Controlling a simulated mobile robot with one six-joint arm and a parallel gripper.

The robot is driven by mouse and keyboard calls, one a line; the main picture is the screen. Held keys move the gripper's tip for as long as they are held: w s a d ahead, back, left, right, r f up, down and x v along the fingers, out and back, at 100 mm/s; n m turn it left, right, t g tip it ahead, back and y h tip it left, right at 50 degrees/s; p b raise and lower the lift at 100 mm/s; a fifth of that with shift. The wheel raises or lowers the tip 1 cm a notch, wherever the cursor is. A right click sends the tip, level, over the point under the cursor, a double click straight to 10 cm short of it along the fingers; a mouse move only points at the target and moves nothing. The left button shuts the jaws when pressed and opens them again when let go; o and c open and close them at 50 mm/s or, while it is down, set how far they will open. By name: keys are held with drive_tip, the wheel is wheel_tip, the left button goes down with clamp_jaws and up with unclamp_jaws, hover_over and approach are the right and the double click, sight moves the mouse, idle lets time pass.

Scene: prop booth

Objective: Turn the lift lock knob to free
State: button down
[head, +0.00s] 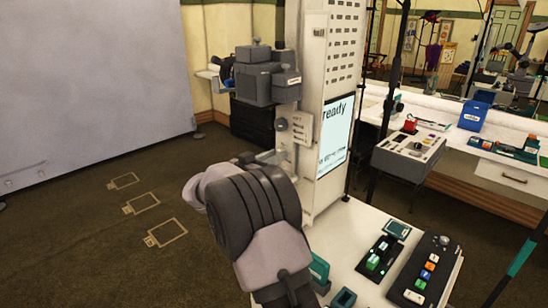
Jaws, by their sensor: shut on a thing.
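The white lift column (318,100) stands at the centre, with a dark grey camera head (256,80) carried on its left side. A small pale plate (300,131) is on the column, with a round grey knob (281,124) at its left. My arm rises from the bottom and hides much of its own end. My gripper (270,157) shows only in part, against the column's left face below that round knob. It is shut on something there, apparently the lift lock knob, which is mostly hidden. The knob's setting cannot be read.
A screen reading "ready" (336,136) is on the column. A white table (345,235) in front carries a button panel (426,270) and a small black panel (379,258). A grey control box (408,155) stands behind. Open carpet lies at the left.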

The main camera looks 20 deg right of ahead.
drive_tip(key=n, duration=0.4)
drive_tip(key=shift+n+b, duration=0.3)
drive_tip(key=n+p, duration=0.1)
drive_tip(key=n, duration=0.3)
drive_tip(key=shift+w+r, duration=0.1)
drive_tip(key=n+p, duration=0.2)
drive_tip(key=n, duration=0.2)
drive_tip(key=shift+n+p, duration=0.4)
drive_tip(key=shift+n+g+p, duration=0.4)
drive_tip(key=shift+n+p, duration=0.9)
drive_tip(key=shift+n, duration=0.7)
drive_tip(key=shift+f, duration=0.2)
drive_tip(key=c, duration=1.1)
unclamp_jaws()
drive_tip(key=shift+c, duration=0.2)
